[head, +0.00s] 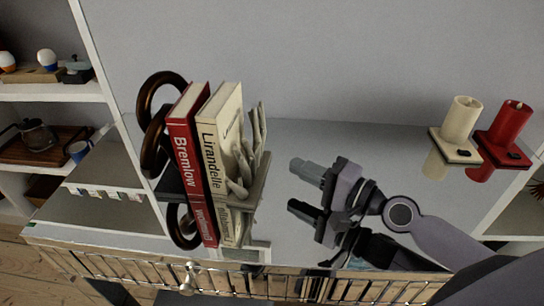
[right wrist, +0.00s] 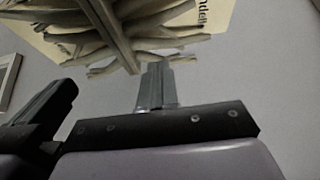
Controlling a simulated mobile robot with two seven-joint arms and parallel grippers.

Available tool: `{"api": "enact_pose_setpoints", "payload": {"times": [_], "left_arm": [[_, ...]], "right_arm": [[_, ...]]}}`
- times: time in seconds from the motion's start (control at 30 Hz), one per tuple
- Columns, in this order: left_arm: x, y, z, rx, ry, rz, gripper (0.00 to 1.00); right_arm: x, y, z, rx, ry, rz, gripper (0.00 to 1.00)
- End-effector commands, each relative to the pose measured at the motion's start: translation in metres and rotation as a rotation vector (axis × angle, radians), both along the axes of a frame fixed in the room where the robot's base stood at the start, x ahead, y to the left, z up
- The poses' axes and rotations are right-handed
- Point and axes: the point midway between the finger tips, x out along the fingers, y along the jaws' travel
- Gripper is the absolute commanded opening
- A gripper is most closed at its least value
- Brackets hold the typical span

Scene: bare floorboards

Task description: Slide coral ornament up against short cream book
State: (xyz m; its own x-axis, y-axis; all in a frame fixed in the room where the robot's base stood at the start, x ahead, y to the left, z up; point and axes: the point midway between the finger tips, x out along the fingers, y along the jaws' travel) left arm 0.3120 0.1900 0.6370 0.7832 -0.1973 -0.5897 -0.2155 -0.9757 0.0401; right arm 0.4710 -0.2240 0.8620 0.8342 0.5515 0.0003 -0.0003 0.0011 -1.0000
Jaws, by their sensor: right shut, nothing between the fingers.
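The cream book (head: 211,135), lettered Lirandelle, stands upright against the red book on a shiny grey top. The pale branching coral ornament (head: 243,165) stands close at its right side, on a light base (head: 259,195). I cannot tell whether they touch. In the right wrist view the coral's branches (right wrist: 125,35) overlap the cream book (right wrist: 208,14). My right gripper (head: 298,188) is shut and empty, to the right of the coral, with a gap between them in the head view. My left gripper is not in view.
The red book (head: 189,150) stands left of the cream one, beside a dark ring-shaped ornament (head: 155,140). A cream candle (head: 461,120) and a red candle (head: 510,125) stand far right. The middle behind my gripper is clear.

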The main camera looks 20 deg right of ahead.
Motion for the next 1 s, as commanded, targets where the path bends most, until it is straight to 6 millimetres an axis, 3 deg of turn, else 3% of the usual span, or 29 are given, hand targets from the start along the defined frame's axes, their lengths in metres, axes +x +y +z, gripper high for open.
{"api": "enact_pose_setpoints", "payload": {"times": [0.2,0.5,1.0], "left_arm": [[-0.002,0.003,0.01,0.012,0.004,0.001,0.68],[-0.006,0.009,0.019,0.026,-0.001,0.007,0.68],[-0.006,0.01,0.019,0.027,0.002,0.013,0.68]], "right_arm": [[0.026,0.021,0.005,0.003,-0.001,0.002,0.0],[0.03,0.05,0.002,0.001,0.001,0.001,0.0],[0.031,0.056,0.0,-0.001,-0.001,0.001,0.0]]}}
